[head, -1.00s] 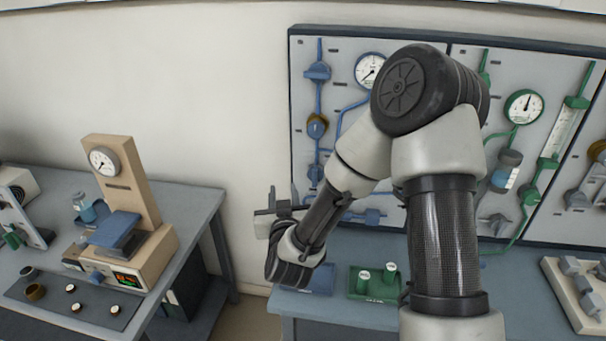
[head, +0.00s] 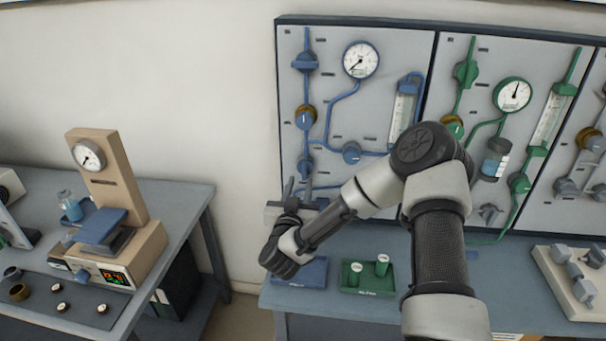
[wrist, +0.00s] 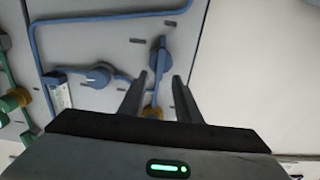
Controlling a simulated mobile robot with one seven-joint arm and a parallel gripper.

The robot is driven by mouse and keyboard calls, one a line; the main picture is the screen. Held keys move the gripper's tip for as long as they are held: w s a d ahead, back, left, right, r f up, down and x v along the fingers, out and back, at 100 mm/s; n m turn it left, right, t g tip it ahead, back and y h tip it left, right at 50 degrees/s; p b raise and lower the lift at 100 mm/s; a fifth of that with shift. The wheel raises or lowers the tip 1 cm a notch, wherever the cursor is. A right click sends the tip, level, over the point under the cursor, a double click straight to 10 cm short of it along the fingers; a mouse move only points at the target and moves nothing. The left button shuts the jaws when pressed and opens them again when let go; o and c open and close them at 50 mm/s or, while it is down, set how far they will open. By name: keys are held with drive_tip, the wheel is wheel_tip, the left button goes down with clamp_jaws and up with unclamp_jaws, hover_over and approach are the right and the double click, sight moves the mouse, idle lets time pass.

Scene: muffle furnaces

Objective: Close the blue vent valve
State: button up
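The blue-piped panel (head: 335,100) carries several blue valves; I cannot read which is labelled vent. A lower-left blue valve (head: 305,165) sits on the vertical pipe. In the wrist view, where the panel looks upside down, this blue valve (wrist: 160,57) appears just beyond and between my fingertips, its handle roughly along the pipe. A round blue valve (head: 352,152) is to its right; it also shows in the wrist view (wrist: 97,77). Another blue valve (head: 305,62) is at the top left. My gripper (head: 298,186) is open and empty, fingers raised just below the lower-left valve.
A brass-coloured regulator (head: 306,117) is on the same pipe above the lower-left valve. A gauge (head: 360,60) is near the panel's top. A green tray (head: 368,291) and a blue tray (head: 312,272) lie on the bench below. The green-piped panel (head: 480,60) is to the right.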

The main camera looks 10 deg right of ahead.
sight(304, 170)
drive_tip(key=x, duration=0.6)
drive_tip(key=shift+w, duration=0.15)
clamp_jaws()
